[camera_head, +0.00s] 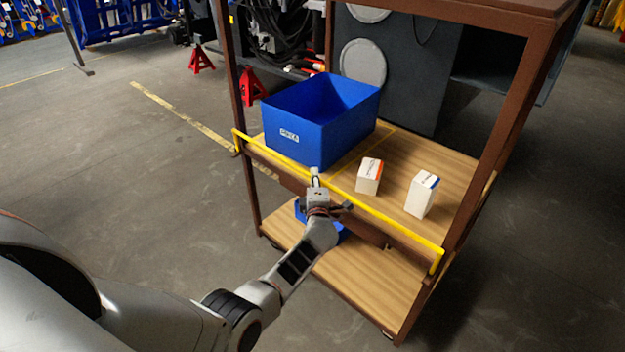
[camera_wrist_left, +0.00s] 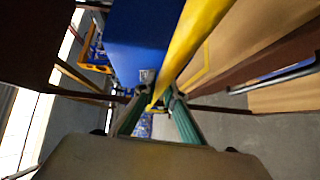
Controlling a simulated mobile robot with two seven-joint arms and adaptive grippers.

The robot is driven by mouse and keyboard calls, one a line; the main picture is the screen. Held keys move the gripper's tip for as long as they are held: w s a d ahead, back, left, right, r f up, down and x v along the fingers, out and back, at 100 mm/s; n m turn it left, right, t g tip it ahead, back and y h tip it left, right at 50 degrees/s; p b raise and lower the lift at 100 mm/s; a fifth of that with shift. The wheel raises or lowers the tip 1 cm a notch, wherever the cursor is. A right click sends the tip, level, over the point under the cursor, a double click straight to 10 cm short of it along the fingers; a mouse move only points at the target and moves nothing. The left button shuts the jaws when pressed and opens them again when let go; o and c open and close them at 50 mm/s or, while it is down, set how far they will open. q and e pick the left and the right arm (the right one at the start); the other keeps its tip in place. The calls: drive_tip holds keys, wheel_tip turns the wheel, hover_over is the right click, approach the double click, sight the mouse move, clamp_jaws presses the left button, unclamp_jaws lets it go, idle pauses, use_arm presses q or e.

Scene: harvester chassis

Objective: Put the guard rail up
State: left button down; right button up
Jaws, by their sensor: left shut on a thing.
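The yellow guard rail (camera_head: 385,219) runs along the front edge of the cart's upper shelf (camera_head: 400,160), between the two front posts. In the head view it stands a little above the shelf's front edge, with its bent ends at the posts. My left gripper (camera_head: 315,178) is at the rail's middle, shut on it. In the left wrist view the rail (camera_wrist_left: 196,38) runs between the fingers of my left gripper (camera_wrist_left: 157,104). The part of the rail inside the fingers is hidden in the head view. My right gripper is not in view.
A blue bin (camera_head: 300,140) stands on the upper shelf behind the rail, left of two small white boxes (camera_head: 369,176) (camera_head: 421,194). A blue thing (camera_head: 300,210) sits on the lower shelf (camera_head: 365,290). Red jack stands (camera_head: 252,87) are behind. The floor at left is clear.

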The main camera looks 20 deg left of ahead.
use_arm(q)
drive_tip(key=shift+w+r, duration=0.15)
drive_tip(key=shift+r, duration=0.05)
idle(0.3)
drive_tip(key=c, duration=2.1)
unclamp_jaws()
drive_tip(key=shift+f, duration=0.1)
